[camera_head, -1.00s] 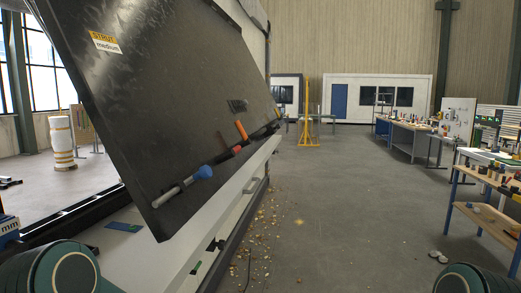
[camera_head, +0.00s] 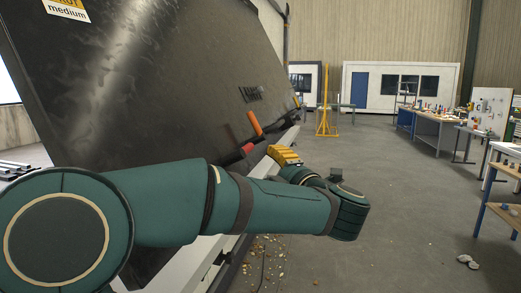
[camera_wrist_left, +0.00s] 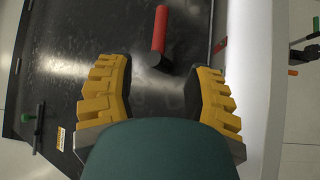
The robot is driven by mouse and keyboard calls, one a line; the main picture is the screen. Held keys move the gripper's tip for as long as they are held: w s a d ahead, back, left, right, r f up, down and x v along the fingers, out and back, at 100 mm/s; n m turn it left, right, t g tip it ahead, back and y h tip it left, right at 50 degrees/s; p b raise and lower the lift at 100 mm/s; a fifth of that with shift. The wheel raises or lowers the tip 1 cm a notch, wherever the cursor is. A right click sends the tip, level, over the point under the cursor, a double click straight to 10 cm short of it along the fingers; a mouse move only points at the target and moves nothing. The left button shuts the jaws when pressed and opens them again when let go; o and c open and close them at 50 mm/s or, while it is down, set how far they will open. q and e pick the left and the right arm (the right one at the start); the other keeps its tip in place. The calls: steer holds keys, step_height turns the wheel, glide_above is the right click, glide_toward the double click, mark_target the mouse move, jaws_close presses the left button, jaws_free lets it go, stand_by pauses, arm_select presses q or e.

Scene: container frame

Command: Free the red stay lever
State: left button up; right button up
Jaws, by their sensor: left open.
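The large dark panel (camera_head: 150,80) leans across the left of the head view. My left gripper (camera_head: 285,155), with yellow fingers, is close to the right of the red grip. In the left wrist view the open fingers (camera_wrist_left: 160,78) have an empty gap. A red bar with a dark end (camera_wrist_left: 159,30) lies just beyond it, on the panel; I cannot tell which handle this is. My right gripper is out of view.
A pale ledge (camera_wrist_left: 255,80) runs along the panel's edge. Debris (camera_head: 262,255) lies on the floor below. A yellow stand (camera_head: 326,110) is farther back, and workbenches (camera_head: 440,125) line the right.

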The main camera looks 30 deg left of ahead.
mark_target(246, 150)
arm_select(q)
steer(key=p+x, duration=0.1)
steer(key=x, duration=1.2)
steer(key=shift+a, duration=0.2)
steer(key=shift+s, duration=0.1)
jaws_close()
